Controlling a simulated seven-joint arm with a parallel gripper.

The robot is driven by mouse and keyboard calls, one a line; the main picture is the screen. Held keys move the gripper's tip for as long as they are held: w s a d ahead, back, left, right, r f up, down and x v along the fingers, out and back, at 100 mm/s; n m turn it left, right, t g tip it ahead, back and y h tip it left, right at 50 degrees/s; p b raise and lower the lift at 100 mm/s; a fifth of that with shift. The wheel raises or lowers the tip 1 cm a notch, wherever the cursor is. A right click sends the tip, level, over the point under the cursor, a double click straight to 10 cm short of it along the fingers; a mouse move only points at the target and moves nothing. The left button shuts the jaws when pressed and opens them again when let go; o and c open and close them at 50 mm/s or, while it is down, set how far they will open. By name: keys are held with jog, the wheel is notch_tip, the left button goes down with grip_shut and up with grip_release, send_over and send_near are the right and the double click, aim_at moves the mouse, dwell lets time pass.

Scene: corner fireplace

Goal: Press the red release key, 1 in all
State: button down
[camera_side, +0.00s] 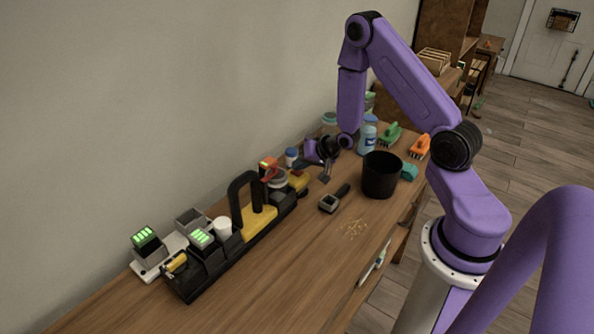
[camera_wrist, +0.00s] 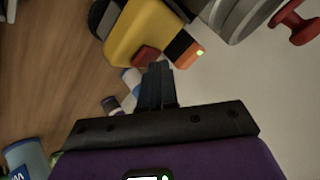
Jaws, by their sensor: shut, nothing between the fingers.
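The red release key (camera_wrist: 147,55) is a small dark red block on the end of a yellow device in the wrist view. The yellow device (camera_wrist: 148,28) has an orange and black end with a green light. The yellow device also shows in the side view (camera_side: 299,183), where I cannot make out the key. My gripper (camera_wrist: 160,68) is shut and empty, its fingertips beside the key; I cannot tell whether they touch it. In the side view my gripper (camera_side: 325,178) is low over the bench, just right of the yellow device.
A long black tool holder (camera_side: 238,243) with an upright handle runs along the wall. A red knob (camera_wrist: 298,22) shows at upper right in the wrist view. The front bench is mostly clear.

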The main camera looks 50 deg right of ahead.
aim_at(300, 172)
jog(key=shift+r, duration=0.85)
jog(key=shift+r, duration=2.55)
